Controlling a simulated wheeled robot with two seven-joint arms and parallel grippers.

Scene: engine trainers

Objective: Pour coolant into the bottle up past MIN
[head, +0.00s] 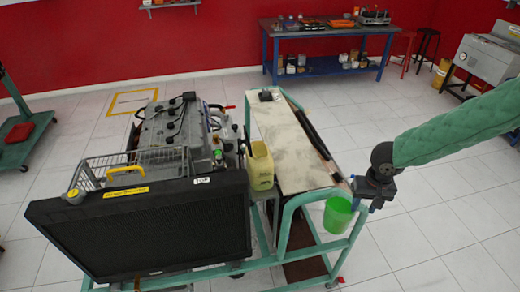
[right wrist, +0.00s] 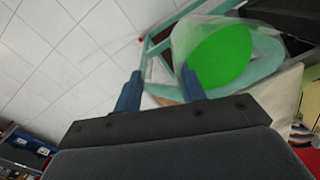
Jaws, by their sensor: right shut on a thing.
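A cup of bright green coolant (head: 338,214) hangs beside the near right end of the trainer frame. It also shows in the right wrist view (right wrist: 222,58), with green liquid inside pale see-through walls. My right gripper (head: 357,196) is shut on the cup at its side; the exact grip point is hard to make out. Its blue fingers show in the right wrist view (right wrist: 161,86). A pale yellow bottle (head: 260,168) stands upright between the engine and the board, away from the cup. Its MIN mark is too small to see. My left gripper is not in view.
The engine (head: 178,125) and black radiator (head: 150,228) fill the left of the trainer. A pale board (head: 283,145) lies between bottle and cup, with a dark bar (head: 315,133) along its right edge. The green frame rail (head: 310,200) is close to the cup. Open floor lies right.

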